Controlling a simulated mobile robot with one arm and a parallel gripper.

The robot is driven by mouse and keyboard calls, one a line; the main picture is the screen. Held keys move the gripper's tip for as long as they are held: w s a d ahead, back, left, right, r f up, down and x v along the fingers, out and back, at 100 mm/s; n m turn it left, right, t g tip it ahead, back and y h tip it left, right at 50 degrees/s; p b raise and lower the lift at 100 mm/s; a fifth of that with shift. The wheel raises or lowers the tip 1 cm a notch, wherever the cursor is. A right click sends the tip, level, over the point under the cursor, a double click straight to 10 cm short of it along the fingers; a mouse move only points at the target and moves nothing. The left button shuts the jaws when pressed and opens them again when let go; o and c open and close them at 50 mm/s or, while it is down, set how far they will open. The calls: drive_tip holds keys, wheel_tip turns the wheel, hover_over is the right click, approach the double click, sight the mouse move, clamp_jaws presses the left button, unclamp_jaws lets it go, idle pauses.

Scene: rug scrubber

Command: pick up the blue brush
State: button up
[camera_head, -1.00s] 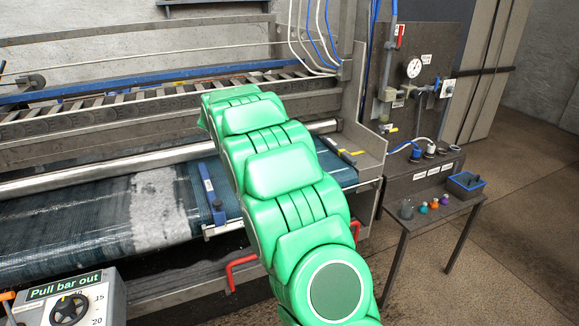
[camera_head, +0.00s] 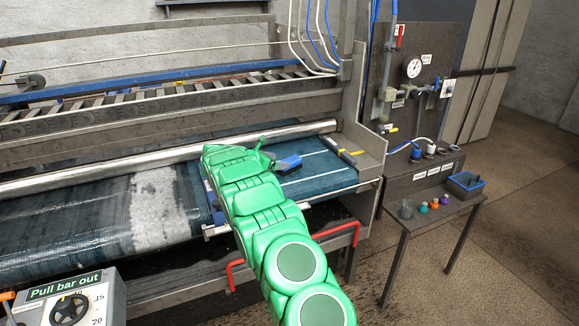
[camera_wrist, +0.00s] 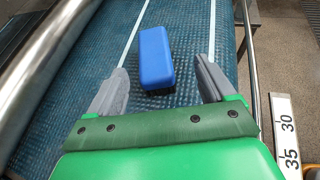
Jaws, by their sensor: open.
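The blue brush (camera_head: 288,163), a blue block with a dark underside, lies on the dark blue rug (camera_head: 315,178) at the right part of the machine bed. In the wrist view the brush (camera_wrist: 155,57) shows ahead of my gripper (camera_wrist: 161,68), roughly between its two grey fingers. The fingers are apart and nothing is held. I cannot tell how far above the rug they are. In the head view my green arm reaches over the bed and hides most of the gripper.
A metal roller (camera_head: 100,173) runs along the rug's back. A yellow-and-grey tool (camera_head: 342,151) lies near the right end plate. A red handle (camera_head: 345,228) is at the front edge. A side table (camera_head: 440,215) with small bottles stands to the right.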

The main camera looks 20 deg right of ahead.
sight(289, 160)
drive_tip(key=shift+w+f, duration=0.35)
drive_tip(key=shift+w, duration=0.15)
drive_tip(key=shift+x, duration=3.9)
drive_tip(key=shift+c, duration=0.3)
drive_tip(key=c, duration=1)
drive_tip(key=shift+c, duration=0.2)
drive_tip(key=shift+r, duration=0.1)
